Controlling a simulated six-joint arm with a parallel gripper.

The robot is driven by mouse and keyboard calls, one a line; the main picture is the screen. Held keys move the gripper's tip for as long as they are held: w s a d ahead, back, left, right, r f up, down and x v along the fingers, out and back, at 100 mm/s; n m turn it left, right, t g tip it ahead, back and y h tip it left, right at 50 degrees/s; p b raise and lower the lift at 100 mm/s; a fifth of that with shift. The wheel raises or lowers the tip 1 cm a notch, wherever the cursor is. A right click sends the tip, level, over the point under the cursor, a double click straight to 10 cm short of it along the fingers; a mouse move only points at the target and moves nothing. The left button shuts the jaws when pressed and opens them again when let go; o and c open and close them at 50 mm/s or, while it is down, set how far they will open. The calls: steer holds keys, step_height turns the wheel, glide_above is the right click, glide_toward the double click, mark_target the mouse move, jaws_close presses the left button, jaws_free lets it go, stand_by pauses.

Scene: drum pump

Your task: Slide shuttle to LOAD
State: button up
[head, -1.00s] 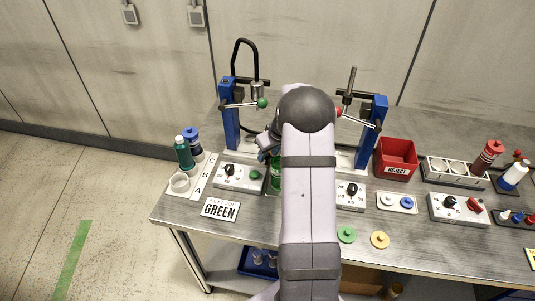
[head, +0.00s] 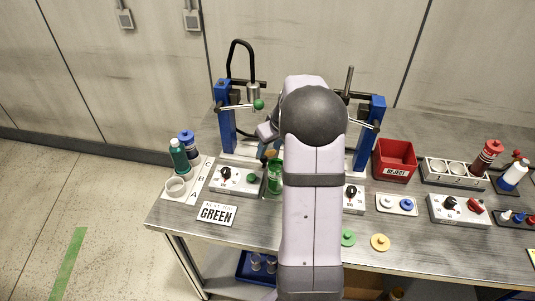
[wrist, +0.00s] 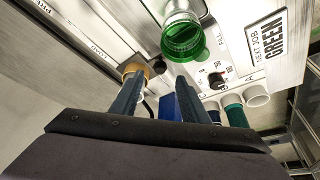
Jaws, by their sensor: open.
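In the wrist view, my gripper (wrist: 160,79) is open, its two dark fingers apart with nothing clearly held between them. A round orange-tan knob (wrist: 131,67) with a dark end shows at the left fingertip; I cannot tell whether they touch. It also shows in the head view (head: 270,154), beside the green bottle. The clear bottle with green contents (wrist: 183,38) stands beyond the fingers, and in the head view (head: 274,178) left of my arm. A pale rail (wrist: 75,35) with printed labels runs at upper left. The shuttle body is mostly hidden by my arm.
Blue press posts (head: 226,120) flank the work area, the left one with a green-knobbed lever (head: 258,104). A control box (head: 236,180) and the GREEN sign (head: 217,213) are at front left. A red reject bin (head: 395,160) is at right.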

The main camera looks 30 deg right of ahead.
mark_target(265, 157)
steer(key=shift+s+r, duration=0.2)
steer(key=shift+r, duration=0.2)
steer(key=shift+w+d+f+n+g+y+p, duration=0.1)
steer(key=shift+w+f+n+y+p, duration=0.2)
steer(key=shift+w+f+n+p, duration=0.6)
steer(key=shift+w+d+f+n+g+y+p, duration=0.1)
steer(key=shift+f+n+y+p, duration=0.35)
steer(key=shift+f, duration=0.9)
steer(key=shift+w+f+n+g+y+p, duration=0.15)
steer(key=shift+w+f+n+p, duration=0.3)
steer(key=shift+f+n+p, duration=0.55)
steer(key=shift+f, duration=0.15)
